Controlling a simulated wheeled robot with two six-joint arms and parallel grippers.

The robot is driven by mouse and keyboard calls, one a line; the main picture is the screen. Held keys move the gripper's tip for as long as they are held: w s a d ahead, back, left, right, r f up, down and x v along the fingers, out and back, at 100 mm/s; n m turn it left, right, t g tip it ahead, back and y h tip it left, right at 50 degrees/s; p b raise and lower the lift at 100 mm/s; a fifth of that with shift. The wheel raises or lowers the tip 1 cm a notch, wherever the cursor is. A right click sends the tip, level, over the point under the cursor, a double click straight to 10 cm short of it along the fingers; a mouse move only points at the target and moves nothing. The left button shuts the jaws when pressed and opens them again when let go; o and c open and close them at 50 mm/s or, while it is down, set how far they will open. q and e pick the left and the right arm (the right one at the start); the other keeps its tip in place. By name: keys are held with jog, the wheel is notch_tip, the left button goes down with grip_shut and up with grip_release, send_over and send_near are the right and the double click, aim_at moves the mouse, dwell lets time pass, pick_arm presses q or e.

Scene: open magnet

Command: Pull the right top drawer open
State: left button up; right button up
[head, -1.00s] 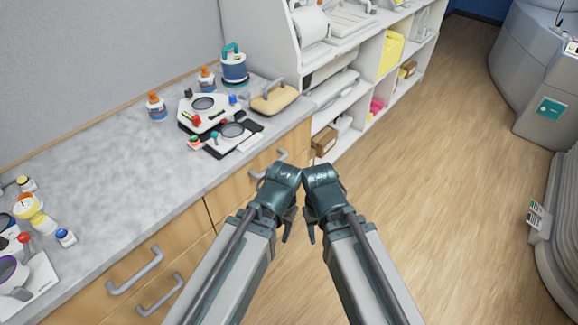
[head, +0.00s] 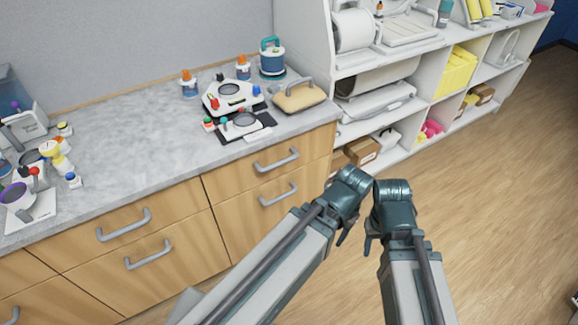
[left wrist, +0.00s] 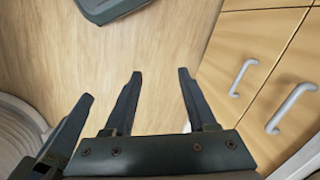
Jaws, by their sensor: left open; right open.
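The right top drawer (head: 228,178) is a light wood front under the grey counter, flush with the cabinet, and looks closed. Its grey bar handle (head: 276,160) shows clearly in the head view. My left gripper (head: 344,235) hangs in front of the cabinet's right end, apart from the handles. In the left wrist view its fingers (left wrist: 160,75) are spread and empty. Two bar handles show at the right of that view; I cannot tell which is the top one. My right gripper (head: 368,246) hangs beside the left one, open, over the floor, its fingers partly hidden.
A lower drawer handle (head: 278,195) sits under the top one. The counter (head: 140,165) holds bottles, a device and a tan handled case (head: 299,96) near its right end. White shelves (head: 425,110) stand to the right. The wood floor (head: 490,220) at right is clear.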

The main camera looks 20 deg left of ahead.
pick_arm(q)
jog(key=w+a+f+n+b, duration=0.1)
jog(key=w+a+f+b, duration=0.25)
jog(key=f+b, duration=0.45)
jog(key=w+a+f+n+y+b, duration=0.1)
jog(key=w+a+f+b, duration=0.1)
jog(key=a+f+b, duration=0.5)
jog(key=w+a+f+n+b, duration=0.1)
jog(key=w+a+f+b, duration=0.15)
jog(key=f+b, duration=0.7)
jog(key=w+a+r+m+t+y, duration=0.1)
jog(key=w+r+m+t+y, duration=0.2)
jog(key=w+r+y, duration=1)
jog(key=w+r+t, duration=0.1)
jog(key=w+r, duration=0.2)
jog(key=shift+r, duration=0.25)
jog(key=shift+w+a, duration=0.1)
jog(key=shift+a, duration=0.05)
